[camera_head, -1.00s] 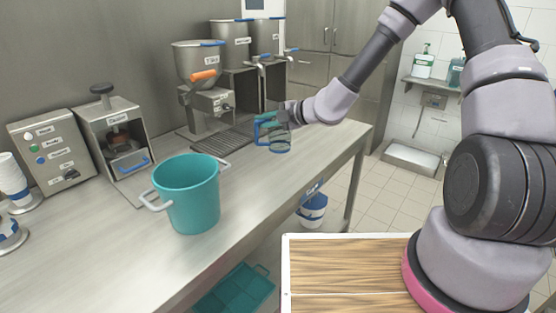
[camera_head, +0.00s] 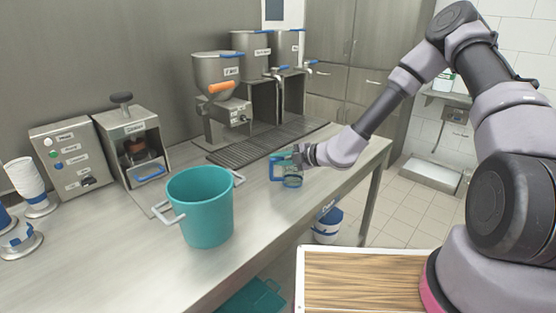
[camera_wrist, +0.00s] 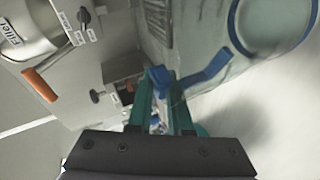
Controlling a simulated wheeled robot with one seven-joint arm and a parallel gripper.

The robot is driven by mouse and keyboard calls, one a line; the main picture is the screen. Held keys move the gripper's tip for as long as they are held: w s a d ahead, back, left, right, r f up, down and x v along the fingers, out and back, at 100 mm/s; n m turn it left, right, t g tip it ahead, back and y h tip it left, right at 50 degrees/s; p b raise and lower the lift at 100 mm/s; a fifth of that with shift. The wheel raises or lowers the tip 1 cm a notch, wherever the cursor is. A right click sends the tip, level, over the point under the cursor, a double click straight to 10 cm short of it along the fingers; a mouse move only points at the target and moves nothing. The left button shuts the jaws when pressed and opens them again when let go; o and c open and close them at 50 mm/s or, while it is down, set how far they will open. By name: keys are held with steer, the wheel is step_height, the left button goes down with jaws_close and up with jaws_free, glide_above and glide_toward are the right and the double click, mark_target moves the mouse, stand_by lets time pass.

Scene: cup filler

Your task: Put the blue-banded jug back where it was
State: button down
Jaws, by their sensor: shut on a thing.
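The blue-banded jug (camera_head: 293,175) is a clear jug with a blue handle and a blue band. It is at the right part of the steel counter (camera_head: 255,215), near the front edge. My gripper (camera_head: 284,160) is shut on its handle. In the wrist view the jug (camera_wrist: 215,50) fills the upper right, and my gripper's green fingers (camera_wrist: 160,105) close around the blue handle (camera_wrist: 205,72). The jug looks roughly upright. I cannot tell whether its base touches the counter.
A teal bucket (camera_head: 205,210) stands on the counter to the left. Behind the jug are a drip grate (camera_head: 240,152), the filler (camera_head: 218,75) with an orange handle, and tapped dispensers (camera_head: 262,55). A blue-white bucket (camera_head: 327,224) is on the floor.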

steer(key=c, duration=0.8)
jaws_free()
steer(key=shift+c, duration=0.2)
